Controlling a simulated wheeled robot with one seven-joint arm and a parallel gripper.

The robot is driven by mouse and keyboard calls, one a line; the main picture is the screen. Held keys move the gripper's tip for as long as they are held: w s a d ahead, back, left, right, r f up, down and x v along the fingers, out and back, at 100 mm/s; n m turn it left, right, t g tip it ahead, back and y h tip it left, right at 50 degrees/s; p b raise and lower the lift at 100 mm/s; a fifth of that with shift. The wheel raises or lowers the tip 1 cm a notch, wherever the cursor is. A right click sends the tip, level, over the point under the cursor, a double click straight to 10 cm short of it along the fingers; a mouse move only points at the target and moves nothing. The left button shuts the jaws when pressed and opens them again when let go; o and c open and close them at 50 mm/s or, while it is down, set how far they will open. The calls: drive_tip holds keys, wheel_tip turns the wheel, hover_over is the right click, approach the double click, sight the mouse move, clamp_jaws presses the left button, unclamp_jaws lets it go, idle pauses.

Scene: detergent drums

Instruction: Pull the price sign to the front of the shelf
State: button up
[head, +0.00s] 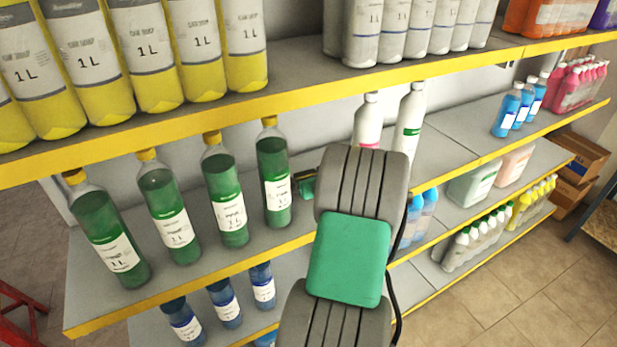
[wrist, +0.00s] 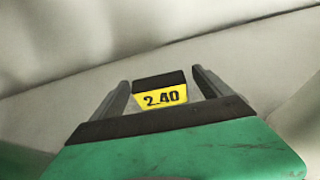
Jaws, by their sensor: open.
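The price sign (wrist: 161,96) shows in the wrist view as a small block with a black top and a yellow face reading 2.40. It stands on the grey shelf between the two fingers of my gripper (wrist: 162,88). The gripper is open, with a finger on each side of the sign; I cannot tell whether either finger touches it. In the head view my arm covers most of the gripper, and only a bit of its green and dark body (head: 306,186) shows on the middle shelf. The sign is hidden there.
Green bottles (head: 228,190) stand in a row left of my arm on the same shelf. Two white bottles (head: 408,122) stand behind and to the right. The shelf above, with a yellow front edge (head: 300,92), carries yellow and grey bottles. Bare shelf surrounds the sign.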

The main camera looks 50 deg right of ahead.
clamp_jaws()
idle(1.5)
drive_tip(key=shift+s+a, duration=0.1)
drive_tip(key=shift+s+a+p, duration=0.55)
drive_tip(key=shift+s+a, duration=0.3)
drive_tip(key=shift+s, duration=1.3)
drive_tip(key=shift+s+a+p, duration=0.5)
drive_tip(key=shift+s+a, duration=0.35)
drive_tip(key=shift+s, duration=1.25)
drive_tip(key=shift+s+a+p, duration=0.55)
drive_tip(key=shift+s+a, duration=0.3)
drive_tip(key=shift+s, duration=1.3)
unclamp_jaws()
drive_tip(key=v, duration=0.8)
drive_tip(key=shift+b, duration=0.3)
